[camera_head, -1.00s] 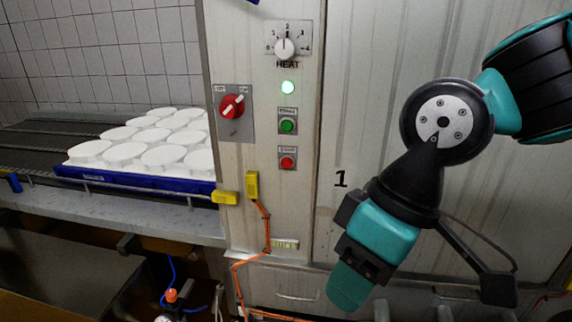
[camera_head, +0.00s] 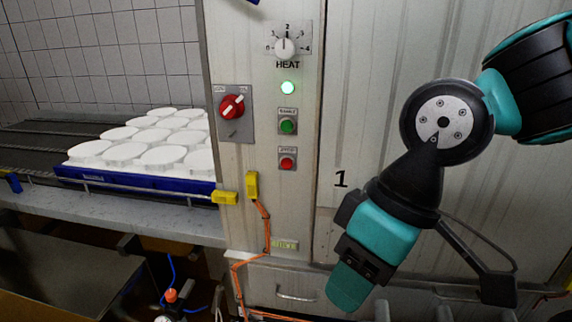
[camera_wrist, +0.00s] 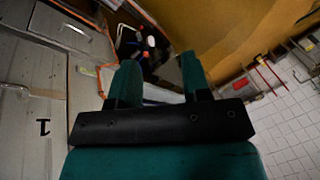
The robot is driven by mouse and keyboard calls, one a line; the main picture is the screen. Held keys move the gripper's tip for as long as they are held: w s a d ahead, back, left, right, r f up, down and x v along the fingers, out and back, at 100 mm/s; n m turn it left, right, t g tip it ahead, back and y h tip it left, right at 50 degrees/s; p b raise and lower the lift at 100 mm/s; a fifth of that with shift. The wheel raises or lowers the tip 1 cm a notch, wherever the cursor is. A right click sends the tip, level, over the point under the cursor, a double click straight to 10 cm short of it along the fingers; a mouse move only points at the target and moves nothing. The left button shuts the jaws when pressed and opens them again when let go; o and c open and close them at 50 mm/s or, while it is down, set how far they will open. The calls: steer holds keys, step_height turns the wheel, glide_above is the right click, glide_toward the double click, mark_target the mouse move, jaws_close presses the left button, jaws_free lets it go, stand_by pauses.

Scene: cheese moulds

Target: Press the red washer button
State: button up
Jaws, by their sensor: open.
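A small red button (camera_head: 287,163) sits on a grey plate low on the metal control panel (camera_head: 255,200) in the head view. Its label is too small to read. A green button (camera_head: 288,126) is just above it. My gripper (camera_head: 348,288) is to the right of and below the red button, apart from it, pointing down and to the left. In the wrist view my gripper (camera_wrist: 162,75) shows two teal fingers spread apart with nothing between them. The red button cannot be made out in the wrist view.
A red rotary switch (camera_head: 232,107), a lit lamp (camera_head: 288,88) and a heat dial (camera_head: 285,47) share the panel. A blue tray (camera_head: 130,182) of white moulds stands on the conveyor at left. Yellow connectors (camera_head: 252,185) and an orange cable (camera_head: 266,228) are below the buttons.

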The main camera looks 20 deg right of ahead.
jaws_close()
stand_by(1.6)
